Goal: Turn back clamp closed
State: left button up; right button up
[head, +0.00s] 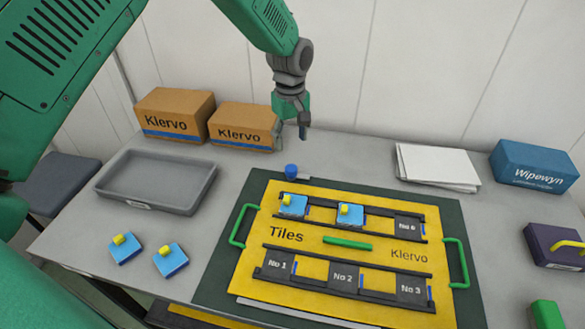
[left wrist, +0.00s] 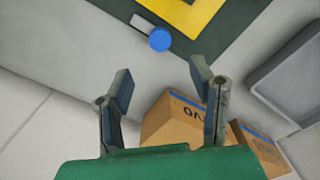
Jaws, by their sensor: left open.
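The back clamp shows as a blue round knob (head: 292,171) with a short grey bar beside it, at the back edge of the yellow board (head: 310,235). The left wrist view shows the blue knob (left wrist: 160,39) and the grey bar (left wrist: 142,22) at the edge of the dark green mat. My left gripper (head: 291,130) is above and behind the knob, apart from it. Its two fingers (left wrist: 162,82) are spread with nothing between them. My right gripper is not in view.
Blue tiles with yellow knobs (head: 293,206) (head: 350,215) sit in the board's back row. Two more lie on the table at left, near a grey tray (head: 130,199). Klervo boxes (head: 175,115) (head: 242,125) stand behind. White sheets (head: 437,166) and a blue Wipewyn pack (head: 533,166) are at right.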

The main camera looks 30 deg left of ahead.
aim_at(291, 168)
pick_arm(q)
notch_tip(291, 168, down, 11)
jog(key=shift+r+p, duration=0.15)
jog(key=shift+p, duration=0.2)
jog(key=c, duration=1.1)
